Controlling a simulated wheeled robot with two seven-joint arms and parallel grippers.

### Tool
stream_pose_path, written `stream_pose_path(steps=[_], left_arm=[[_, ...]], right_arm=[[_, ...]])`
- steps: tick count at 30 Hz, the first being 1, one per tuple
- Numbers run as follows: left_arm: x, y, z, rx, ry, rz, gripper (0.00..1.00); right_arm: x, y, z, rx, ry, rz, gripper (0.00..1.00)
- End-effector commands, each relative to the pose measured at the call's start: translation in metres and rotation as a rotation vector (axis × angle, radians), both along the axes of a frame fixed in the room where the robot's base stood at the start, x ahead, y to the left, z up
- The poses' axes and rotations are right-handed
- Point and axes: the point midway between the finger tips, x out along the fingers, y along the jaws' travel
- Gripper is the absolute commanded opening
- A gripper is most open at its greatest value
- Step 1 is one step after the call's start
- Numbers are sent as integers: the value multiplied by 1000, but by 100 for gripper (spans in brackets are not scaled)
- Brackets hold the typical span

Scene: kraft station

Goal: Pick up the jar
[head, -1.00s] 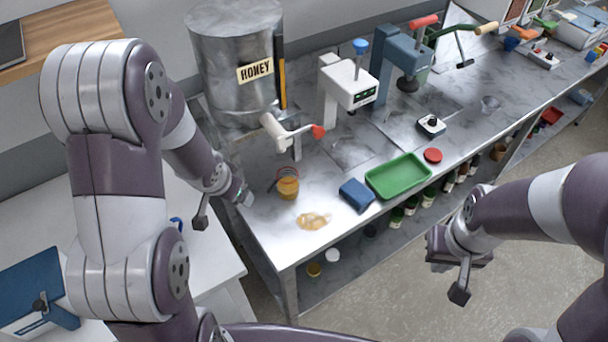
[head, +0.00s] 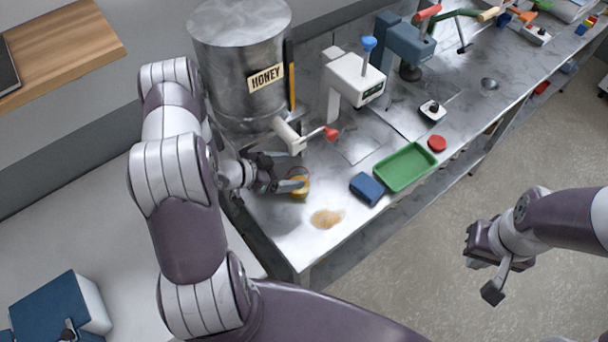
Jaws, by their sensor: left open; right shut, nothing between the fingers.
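The jar (head: 302,190), small and amber-yellow, stands upright on the metal table below the honey tank's spout. My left gripper (head: 294,185) is at the jar's left side with its jaws open. The fingers overlap part of the jar in the picture, and I cannot tell whether they touch it. My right gripper (head: 490,277) is shut and empty, out over the floor to the right of the table.
Machines stand farther back.

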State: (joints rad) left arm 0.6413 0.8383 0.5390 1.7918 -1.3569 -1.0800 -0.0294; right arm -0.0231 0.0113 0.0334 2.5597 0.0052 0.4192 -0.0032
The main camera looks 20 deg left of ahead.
Motion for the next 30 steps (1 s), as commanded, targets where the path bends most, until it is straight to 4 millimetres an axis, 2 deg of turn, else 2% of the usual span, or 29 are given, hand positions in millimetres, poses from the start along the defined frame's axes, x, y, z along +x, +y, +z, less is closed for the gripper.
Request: stream_pose_path(steps=[7, 12, 17, 18, 20, 24, 30], left_arm=[[24, -26, -21, 0, 4, -2, 89], [37, -36, -34, 2, 2, 0, 89], [38, -36, -36, 3, 2, 2, 89], [38, -36, -36, 3, 2, 2, 86], [38, -36, -35, 3, 2, 2, 66], [38, -36, -35, 3, 2, 2, 21], [38, -36, -35, 3, 1, 1, 21]], right_arm=[[0, 0, 30, 0, 0, 0, 0], [0, 0, 31, 0, 0, 0, 0], [0, 0, 30, 0, 0, 0, 0], [0, 0, 30, 0, 0, 0, 0], [0, 0, 30, 0, 0, 0, 0], [0, 0, 30, 0, 0, 0, 0], [0, 0, 30, 0, 0, 0, 0]])
